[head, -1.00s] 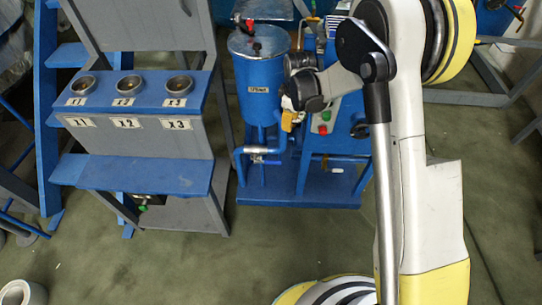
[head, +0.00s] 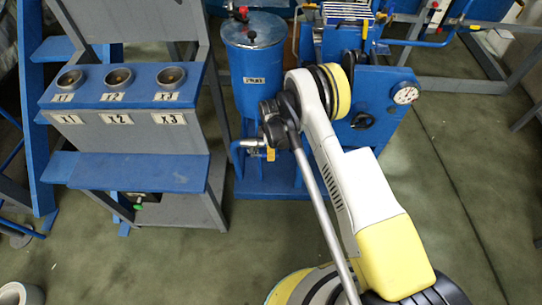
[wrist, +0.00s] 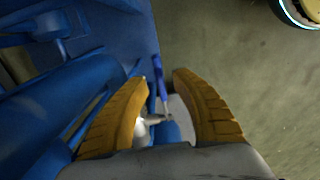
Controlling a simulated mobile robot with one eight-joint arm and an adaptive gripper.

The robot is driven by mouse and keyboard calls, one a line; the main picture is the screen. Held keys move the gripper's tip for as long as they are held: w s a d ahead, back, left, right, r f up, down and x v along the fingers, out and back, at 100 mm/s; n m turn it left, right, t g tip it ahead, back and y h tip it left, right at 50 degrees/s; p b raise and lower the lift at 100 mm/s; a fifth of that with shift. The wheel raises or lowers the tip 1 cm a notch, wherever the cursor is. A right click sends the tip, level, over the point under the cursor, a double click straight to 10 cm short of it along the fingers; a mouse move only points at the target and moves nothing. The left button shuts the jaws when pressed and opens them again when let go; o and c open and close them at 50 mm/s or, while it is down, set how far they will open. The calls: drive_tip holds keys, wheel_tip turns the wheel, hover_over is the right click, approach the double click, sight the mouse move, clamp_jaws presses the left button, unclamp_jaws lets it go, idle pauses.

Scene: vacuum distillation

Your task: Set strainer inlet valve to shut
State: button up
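In the wrist view, a thin blue valve lever (wrist: 160,82) shows between the two orange fingers of my gripper (wrist: 162,76), with silvery metal fittings (wrist: 152,120) near its lower end. The fingers are apart, and a narrow gap shows on either side of the lever. I cannot tell how far below the fingertips the lever lies. In the head view, my gripper (head: 270,155) is small and partly hidden by my arm, beside the pipework low on the blue tank (head: 252,65). A metal valve body (head: 250,145) shows on that pipework; its lever is not clear there.
Blue pipework (wrist: 60,100) fills the left of the wrist view; bare floor (wrist: 235,60) lies to the right. In the head view, a rack with three round cups (head: 118,78) stands left. A blue machine with a gauge (head: 405,93) stands right of the tank.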

wheel_tip(320, 180, down, 2)
clamp_jaws()
drive_tip(key=shift+r, duration=0.1)
